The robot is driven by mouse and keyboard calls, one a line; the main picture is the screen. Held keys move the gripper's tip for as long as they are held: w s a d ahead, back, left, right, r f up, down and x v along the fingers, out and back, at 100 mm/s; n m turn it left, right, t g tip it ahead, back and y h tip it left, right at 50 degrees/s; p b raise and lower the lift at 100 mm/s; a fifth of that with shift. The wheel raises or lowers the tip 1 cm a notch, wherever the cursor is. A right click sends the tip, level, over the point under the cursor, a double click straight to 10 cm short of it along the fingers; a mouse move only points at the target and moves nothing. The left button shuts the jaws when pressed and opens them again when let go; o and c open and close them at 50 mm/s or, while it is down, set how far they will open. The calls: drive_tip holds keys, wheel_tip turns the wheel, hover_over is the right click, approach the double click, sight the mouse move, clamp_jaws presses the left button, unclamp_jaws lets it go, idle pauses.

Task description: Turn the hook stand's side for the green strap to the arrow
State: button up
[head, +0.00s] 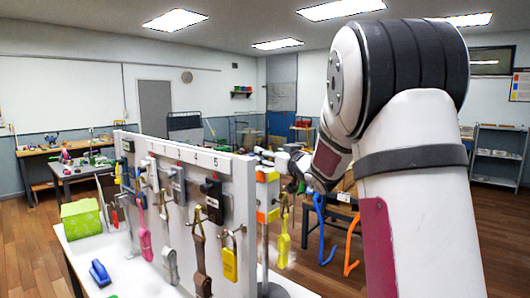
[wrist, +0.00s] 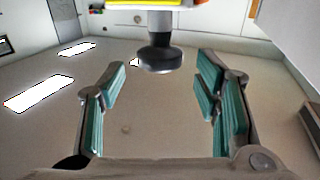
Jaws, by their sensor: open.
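The hook stand (head: 267,190) is a narrow post with yellow, orange and white bands at the right end of the wall. A yellow-green strap (head: 283,240) hangs from a hook on its right side. A blue strap (head: 320,225) and an orange strap (head: 351,240) hang further right, partly behind my arm. My gripper (head: 279,158) is at the stand's upper part. In the wrist view my gripper (wrist: 160,88) is open and empty, with a dark round knob (wrist: 159,59) on a grey shaft between and just beyond its fingertips. I cannot make out an arrow.
My arm covers the right side.

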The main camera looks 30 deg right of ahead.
drive_tip(key=shift+w+d, duration=0.1)
drive_tip(key=shift+w, duration=2.05)
clamp_jaws()
drive_tip(key=shift+w+m+h+b, duration=0.2)
drive_tip(key=shift+m+h+b, duration=0.4)
drive_tip(key=shift+h+b, duration=0.45)
drive_tip(key=m+h+b, duration=0.1)
drive_tip(key=h+b, duration=0.1)
drive_tip(key=b, duration=0.1)
drive_tip(key=shift+s+r+g, duration=0.1)
drive_tip(key=shift+r+g, duration=0.05)
drive_tip(key=shift+g, duration=0.15)
drive_tip(key=shift+s+m+h+b, duration=0.15)
drive_tip(key=shift+m+h+b, duration=0.15)
drive_tip(key=shift+m, duration=0.1)
